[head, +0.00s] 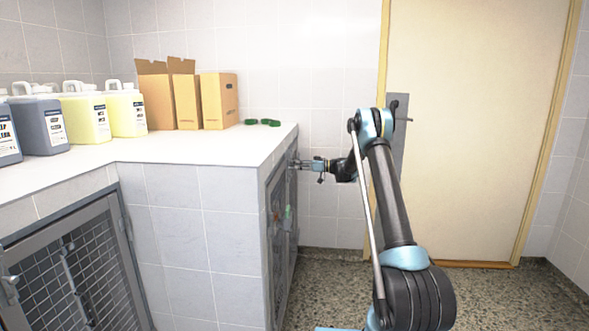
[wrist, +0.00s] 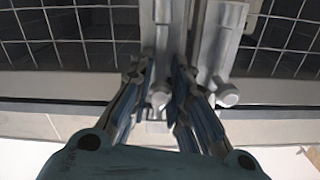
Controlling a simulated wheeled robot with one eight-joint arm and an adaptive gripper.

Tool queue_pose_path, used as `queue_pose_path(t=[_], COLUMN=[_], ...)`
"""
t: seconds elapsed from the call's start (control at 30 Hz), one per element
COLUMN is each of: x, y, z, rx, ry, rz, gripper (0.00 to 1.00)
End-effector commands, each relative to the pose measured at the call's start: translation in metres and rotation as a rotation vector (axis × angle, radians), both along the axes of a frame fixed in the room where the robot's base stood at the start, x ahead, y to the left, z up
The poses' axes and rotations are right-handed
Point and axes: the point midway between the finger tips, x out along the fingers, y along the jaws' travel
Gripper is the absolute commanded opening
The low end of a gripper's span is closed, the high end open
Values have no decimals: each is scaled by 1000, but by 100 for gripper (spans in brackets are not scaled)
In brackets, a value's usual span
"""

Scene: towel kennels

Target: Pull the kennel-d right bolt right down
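A mesh kennel door (head: 280,240) is set in the end face of the tiled counter, seen at a steep angle in the head view. My gripper (head: 300,164) reaches its upper edge from the right. In the wrist view my gripper (wrist: 161,72) has its two fingers apart, one on each side of a grey metal bolt with a round knob (wrist: 159,99). The knob lies between the fingers; I see no clear closing on it. A second similar bolt knob (wrist: 227,97) is just right of the right finger. No kennel label is readable.
The white countertop (head: 190,152) is close to my gripper and holds jugs (head: 85,118), cardboard boxes (head: 219,101) and green items (head: 262,122). Another mesh kennel door (head: 85,262) is at left. A cream door (head: 475,130) stands behind my arm. The speckled floor (head: 510,295) at right is clear.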

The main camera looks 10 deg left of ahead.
Motion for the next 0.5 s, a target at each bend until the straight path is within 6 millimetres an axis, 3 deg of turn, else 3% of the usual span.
queue_pose_path(t=[0.23, 0.5], x=[1, 1], y=[0, 0], z=[-5, -35], rx=[1, 1], ry=[2, 3], rz=[-2, -2], gripper=[0, 0])
